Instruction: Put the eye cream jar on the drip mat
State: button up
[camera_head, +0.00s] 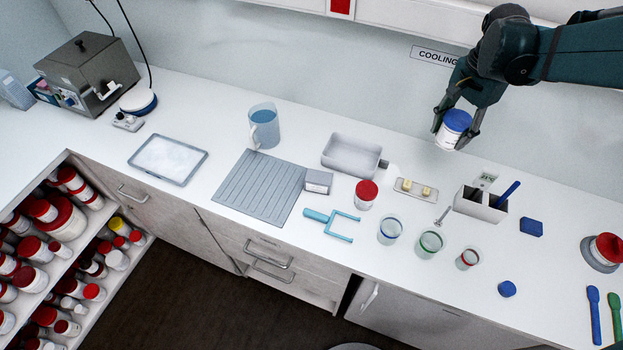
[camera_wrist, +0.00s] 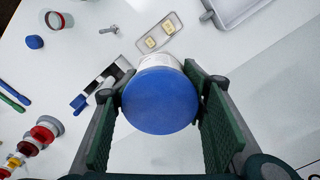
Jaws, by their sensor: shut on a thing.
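My gripper (camera_head: 457,130) is shut on a white jar with a blue lid (camera_head: 456,121), held upright above the back right of the counter. In the wrist view the blue lid (camera_wrist: 160,101) fills the space between the green finger pads of my gripper (camera_wrist: 159,105). I cannot read a label on the jar. The drip mat (camera_head: 258,187), a grey ribbed sheet, lies flat on the counter left of the middle, well to the left of my gripper. A small grey box (camera_head: 318,181) stands at its right edge.
A clear jug (camera_head: 264,126) stands behind the mat. The mat's surface is bare.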

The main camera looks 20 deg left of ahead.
jog(key=s+a+n, duration=0.2)
jog(key=a+n, duration=0.1)
jog(key=a, duration=1.2)
jog(key=s+a+n, duration=0.2)
jog(key=s+a, duration=0.4)
jog(key=a, duration=0.5)
jog(key=s+a+n, duration=0.3)
jog(key=s+a, duration=0.3)
jog(key=a, duration=0.5)
jog(key=s+a+n, duration=0.2)
jog(key=s+a, duration=0.4)
jog(key=a, duration=0.5)
notch_tip(320, 180, down, 11)
jog(key=shift+s+f, duration=0.2)
jog(key=shift+s, duration=0.1)
jog(key=shift+f, duration=0.1)
send_over(268, 186)
jog(key=shift+f+b, duration=0.35)
jog(key=shift+f, duration=2.65)
jog(key=shift+f, duration=0.1)
jog(key=shift+f, duration=1.8)
